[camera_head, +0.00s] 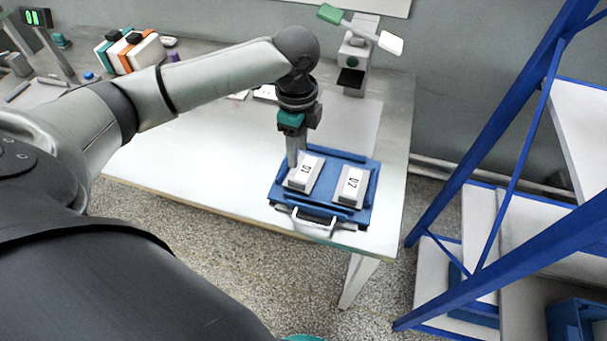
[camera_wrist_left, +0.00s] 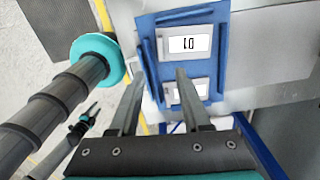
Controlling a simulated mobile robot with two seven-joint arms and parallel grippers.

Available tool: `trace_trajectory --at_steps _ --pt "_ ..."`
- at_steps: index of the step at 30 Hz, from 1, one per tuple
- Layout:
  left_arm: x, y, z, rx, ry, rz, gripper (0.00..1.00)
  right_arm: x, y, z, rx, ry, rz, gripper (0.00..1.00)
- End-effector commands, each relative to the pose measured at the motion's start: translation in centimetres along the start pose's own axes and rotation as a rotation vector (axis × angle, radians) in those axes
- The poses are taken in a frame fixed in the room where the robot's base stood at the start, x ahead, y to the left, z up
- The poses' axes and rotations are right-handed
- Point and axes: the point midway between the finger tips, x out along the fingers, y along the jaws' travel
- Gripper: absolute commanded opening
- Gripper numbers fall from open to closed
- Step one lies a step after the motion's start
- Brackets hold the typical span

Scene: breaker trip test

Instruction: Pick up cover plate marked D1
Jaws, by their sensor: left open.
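The cover plate marked D1 (camera_head: 301,180) is a light grey block with a white label, in the left half of a blue tray (camera_head: 361,216) on the table. My left gripper (camera_head: 297,160) points down close above its far left end, with open, empty fingers. In the left wrist view, plate D1 (camera_wrist_left: 203,32) lies beyond the open fingertips (camera_wrist_left: 161,75), its label upside down. The gap at the plate is partly hidden in the head view. A small gripper, apparently my right one (camera_wrist_left: 92,110), shows at the left wrist view's lower left, too small to read.
Plate D2 (camera_head: 352,187) lies beside D1 in the tray, which has a pale handle (camera_head: 312,219) near the table's front edge. A grey stand with a green-and-white lever (camera_head: 357,60) is behind. A blue-framed shelf (camera_head: 497,150) stands right. The table (camera_head: 190,165) left of the tray is clear.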

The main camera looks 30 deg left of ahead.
Motion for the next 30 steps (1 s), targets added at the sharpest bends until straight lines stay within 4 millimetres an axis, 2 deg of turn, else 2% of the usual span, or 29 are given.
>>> trace_trajectory --at_steps 1,6,14,21,25,30 --pt "1.4 0.1 0.0 -0.001 -0.001 0.004 0.47 0.4 0.1 0.1 0.0 -0.001 0.001 0.5" --pt "4.4 0.0 -0.1 -0.001 0.0 0.001 0.47 1.0 0.1 0.3 0.0 -0.003 0.002 0.5" --pt "6.2 0.0 -0.3 0.0 0.001 0.0 0.47 1.4 0.1 0.4 0.001 -0.004 0.002 0.5" --pt "9.8 -0.1 -0.8 -0.002 0.0 0.001 0.47 2.3 0.1 0.6 0.001 -0.005 0.002 0.5" --pt "10.7 -0.2 -0.8 -0.001 0.0 -0.001 0.47 2.5 0.1 0.6 0.001 -0.005 0.002 0.5" --pt "10.8 -0.2 -0.8 0.0 -0.001 -0.002 0.47 2.5 0.1 0.6 0.001 -0.005 0.002 0.5"
